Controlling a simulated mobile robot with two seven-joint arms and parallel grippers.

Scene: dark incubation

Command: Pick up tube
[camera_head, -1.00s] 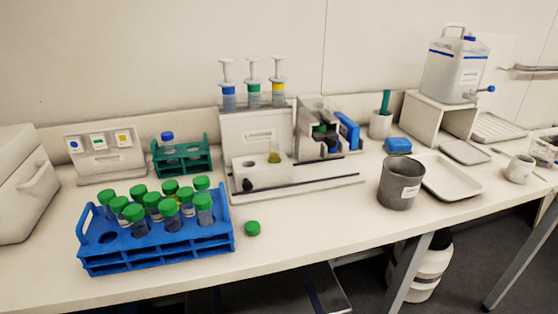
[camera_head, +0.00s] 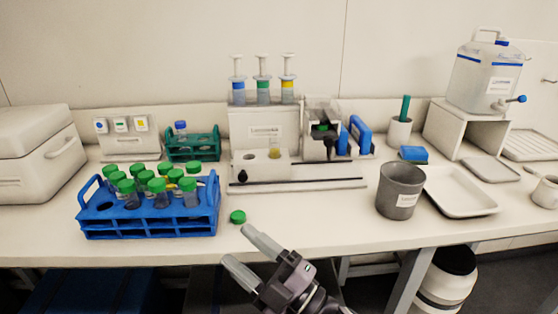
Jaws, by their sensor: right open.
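A blue rack (camera_head: 150,231) stands at the left front of the bench. It holds several green-capped tubes (camera_head: 160,192), some with dark contents and one with a yellowish look. A tube with a blue cap (camera_head: 181,130) stands in the small green rack (camera_head: 194,148) behind. A loose green cap (camera_head: 238,217) lies on the bench, right of the blue rack. My right gripper (camera_head: 242,249) is open and empty at the bench's front edge, just below the loose cap. My left gripper is not in view.
A white dispensing device (camera_head: 265,126) with syringes stands mid-bench. A grey metal cup (camera_head: 399,192) and a white tray (camera_head: 460,192) stand to the right. A white box (camera_head: 35,155) fills the far left. The bench front between rack and cup is mostly clear.

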